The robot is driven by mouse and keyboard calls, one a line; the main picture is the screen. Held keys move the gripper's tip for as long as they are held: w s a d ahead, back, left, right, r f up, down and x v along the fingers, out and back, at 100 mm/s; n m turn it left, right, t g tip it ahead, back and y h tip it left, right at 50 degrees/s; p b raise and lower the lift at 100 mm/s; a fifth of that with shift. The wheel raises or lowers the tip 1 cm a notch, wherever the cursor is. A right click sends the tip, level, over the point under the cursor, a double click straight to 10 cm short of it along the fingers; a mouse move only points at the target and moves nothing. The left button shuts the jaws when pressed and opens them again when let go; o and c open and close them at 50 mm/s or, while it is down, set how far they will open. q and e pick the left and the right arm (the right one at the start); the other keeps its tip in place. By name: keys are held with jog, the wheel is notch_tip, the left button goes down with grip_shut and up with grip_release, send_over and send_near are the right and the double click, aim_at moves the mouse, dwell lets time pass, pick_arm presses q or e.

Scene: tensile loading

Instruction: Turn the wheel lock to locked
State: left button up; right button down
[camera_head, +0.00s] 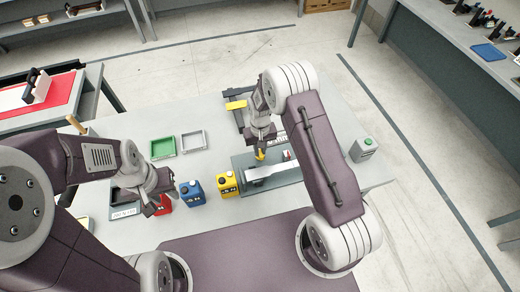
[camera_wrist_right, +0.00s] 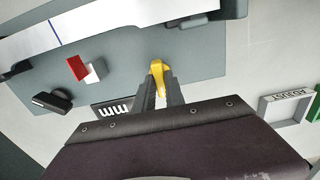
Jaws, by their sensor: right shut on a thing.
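A small yellow lever (camera_wrist_right: 157,68), which I take to be the wheel lock, stands on the grey plate of the test fixture (camera_wrist_right: 205,65). My right gripper (camera_wrist_right: 160,88) is shut on it; the fingers cover its lower part. In the head view a bit of the yellow lever (camera_head: 260,154) shows under my right gripper (camera_head: 261,146), beside the fixture's long light bar (camera_head: 272,171). Which way the lever counts as locked cannot be read. My left gripper (camera_head: 156,207) hangs by the red can, its fingers too small to judge.
A green tray (camera_head: 163,148) and a grey tray (camera_head: 193,141) lie behind. In the wrist view a red-and-white block (camera_wrist_right: 85,69) and a black knob (camera_wrist_right: 52,102) sit nearby.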

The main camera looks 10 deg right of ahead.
jog(key=m+b, duration=0.1)
jog(key=m, duration=0.2)
jog(key=shift+f, duration=0.1)
jog(key=m+b, duration=0.1)
jog(key=m, duration=0.8)
jog(key=shift+b, duration=0.3)
jog(key=shift+m, duration=2.5)
jog(key=c, duration=1.4)
grip_release()
jog(key=shift+b, duration=0.3)
